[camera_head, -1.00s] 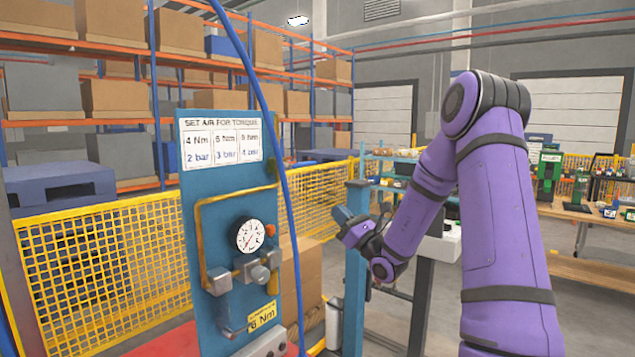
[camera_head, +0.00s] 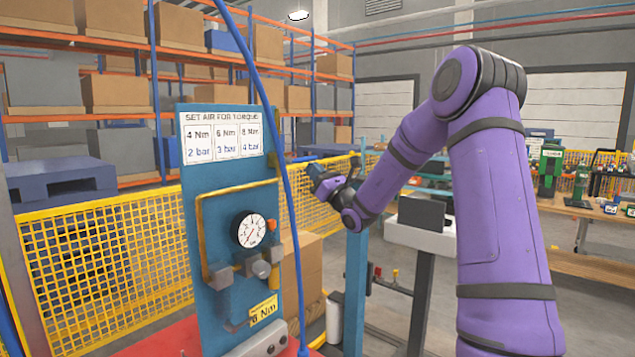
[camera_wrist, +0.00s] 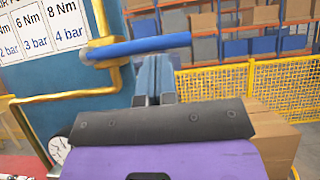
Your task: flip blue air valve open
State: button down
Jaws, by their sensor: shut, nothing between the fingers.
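The blue air valve (camera_wrist: 150,46) shows in the wrist view as a blue lever on a brass fitting (camera_wrist: 104,52). The lever lies nearly level and crosses the upright part of the brass pipe, reaching to the right. My gripper (camera_wrist: 154,72) is shut and empty, with its fingertips just below the lever; I cannot tell whether they touch. In the head view, my gripper (camera_head: 316,178) is right of the blue panel (camera_head: 222,300), by its upper half.
A blue hose (camera_head: 283,165) hangs down in front of the panel's right edge. The panel carries a gauge (camera_head: 252,230), a torque chart (camera_head: 222,140) and a yellow 6 Nm tag (camera_head: 263,311). A cardboard box (camera_head: 307,280) and yellow mesh fence (camera_head: 110,255) stand behind.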

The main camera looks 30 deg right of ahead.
aim_at(316, 157)
jog(key=shift+w+d+r+n+g+y, duration=0.1)
jog(key=shift+r+n+g+y, duration=0.3)
jog(key=shift+n+y, duration=0.5)
notch_tip(316, 157, up, 3)
jog(key=n+g+y, duration=0.1)
jog(key=n+y, duration=0.1)
jog(key=n, duration=0.1)
jog(key=n+g+y, duration=0.1)
jog(key=n, duration=0.2)
jog(key=shift+d+f+n+g+y, duration=0.1)
jog(key=shift+d+n+g+y, duration=0.05)
jog(key=shift+n+g+y, duration=0.2)
jog(key=s+a+r+n+g, duration=0.1)
jog(key=a+r+n+g, duration=0.4)
jog(key=n, duration=1.1)
jog(key=shift+s+r+n+g+y, duration=0.4)
jog(key=shift+r+g, duration=0.65)
jog(key=shift+g, duration=1)
jog(key=shift+w+a, duration=0.1)
